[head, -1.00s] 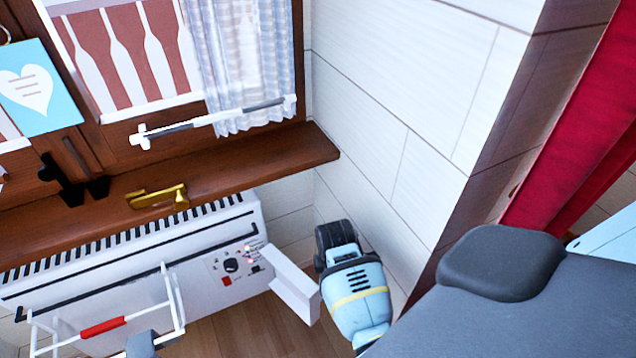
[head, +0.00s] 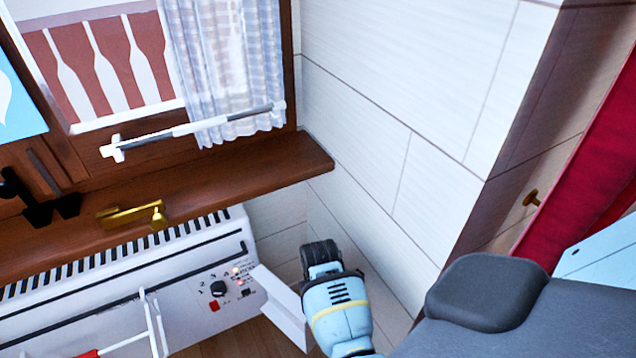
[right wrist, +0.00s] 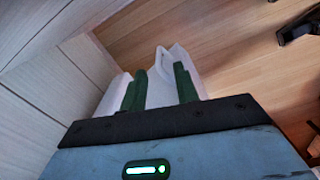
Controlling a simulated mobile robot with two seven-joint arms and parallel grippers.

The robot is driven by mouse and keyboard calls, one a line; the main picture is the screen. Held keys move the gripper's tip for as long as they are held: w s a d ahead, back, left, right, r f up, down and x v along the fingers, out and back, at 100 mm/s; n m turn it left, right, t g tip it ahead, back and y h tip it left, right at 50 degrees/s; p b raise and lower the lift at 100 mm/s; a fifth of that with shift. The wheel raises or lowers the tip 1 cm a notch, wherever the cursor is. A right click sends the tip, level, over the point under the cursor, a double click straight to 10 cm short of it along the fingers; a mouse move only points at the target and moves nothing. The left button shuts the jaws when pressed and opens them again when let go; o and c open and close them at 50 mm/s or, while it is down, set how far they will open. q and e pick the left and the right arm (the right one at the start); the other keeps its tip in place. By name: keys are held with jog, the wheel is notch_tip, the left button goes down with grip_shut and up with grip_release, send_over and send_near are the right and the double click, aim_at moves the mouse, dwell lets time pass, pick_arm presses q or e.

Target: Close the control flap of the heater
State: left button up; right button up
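The white heater (head: 185,300) stands under the wooden sill. Its control panel has a black knob (head: 217,288) and a small red switch, both exposed. The white control flap (head: 283,308) stands open, sticking out from the heater's right end. My right gripper (head: 320,256) is just right of the flap, beside the wall; whether it touches the flap cannot be told. In the right wrist view its two green fingers (right wrist: 160,87) are apart, with white surfaces of the heater or flap (right wrist: 168,65) beyond them. My left gripper is not in view.
The wooden sill (head: 240,185) overhangs the heater and carries a brass item (head: 130,214). A white rack (head: 150,325) stands before the heater at lower left. The white plank wall (head: 380,200) is close to my right gripper. Wooden floor (right wrist: 235,50) is open beyond.

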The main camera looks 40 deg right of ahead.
jog(key=shift+f+b, duration=0.3)
jog(key=shift+f, duration=0.75)
jog(key=shift+w, duration=0.1)
grip_shut()
jog(key=shift+r, duration=0.1)
